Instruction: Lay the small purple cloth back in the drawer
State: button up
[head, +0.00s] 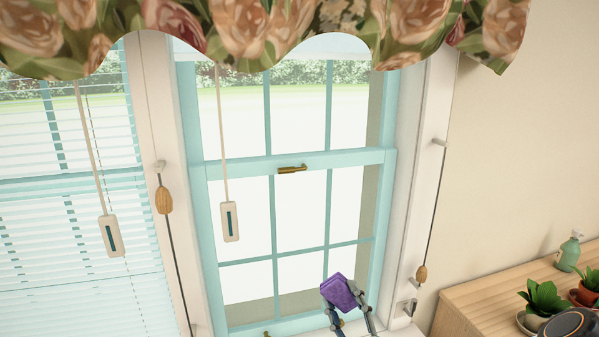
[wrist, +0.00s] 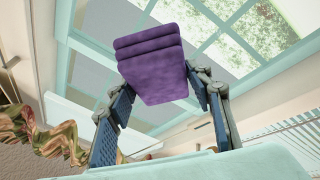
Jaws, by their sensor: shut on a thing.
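The small purple cloth (head: 343,291) is a folded, layered bundle near the bottom of the head view, in front of the window. My gripper (head: 346,308) is shut on it and holds it up in the air. In the wrist view the cloth (wrist: 153,62) sits between the two fingers of my gripper (wrist: 162,95), its folds at the far end. No drawer can be made out in either view.
A teal-framed window (head: 290,160) with a floral valance (head: 240,30) fills most of the head view. At the lower right, a wooden top (head: 490,290) bears potted plants (head: 543,298), a green bottle (head: 568,252) and a dark round device (head: 570,324).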

jog(key=s+d+f+m+t+h+p, duration=0.1)
jog(key=s+d+f+m+h+p, duration=0.1)
jog(key=s+h, duration=0.5)
jog(key=s+d+f+m, duration=0.1)
jog(key=s, duration=0.2)
jog(key=shift+s+d+f+m, duration=0.2)
jog(key=shift+s+m, duration=0.05)
jog(key=shift+m, duration=0.15)
